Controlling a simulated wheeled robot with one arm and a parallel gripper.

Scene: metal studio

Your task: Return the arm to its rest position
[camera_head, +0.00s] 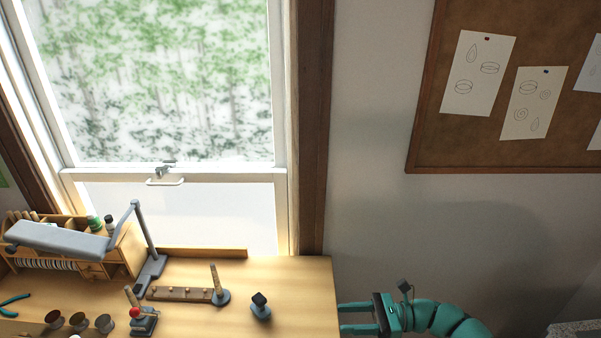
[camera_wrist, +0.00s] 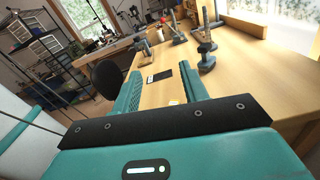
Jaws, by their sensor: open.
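My arm is teal and enters the head view at the lower right, bent in an arc. My gripper (camera_head: 345,317) points left, close to the right end of the wooden workbench (camera_head: 290,285). In the wrist view my gripper (camera_wrist: 158,100) shows two teal fingers spread well apart. It is open, and nothing is between the fingers except the view of the bench beyond. Whether the fingers are over the bench or just beside its edge, I cannot tell.
A small dark-topped stand (camera_head: 260,306) is nearest my gripper on the bench. A ring stick (camera_head: 218,287), a lamp (camera_head: 150,250), a wooden organizer (camera_head: 125,255) and pliers (camera_head: 12,303) lie further left. A corkboard (camera_head: 425,120) hangs above. A black stool (camera_wrist: 108,78) and shelves (camera_wrist: 38,60) show in the wrist view.

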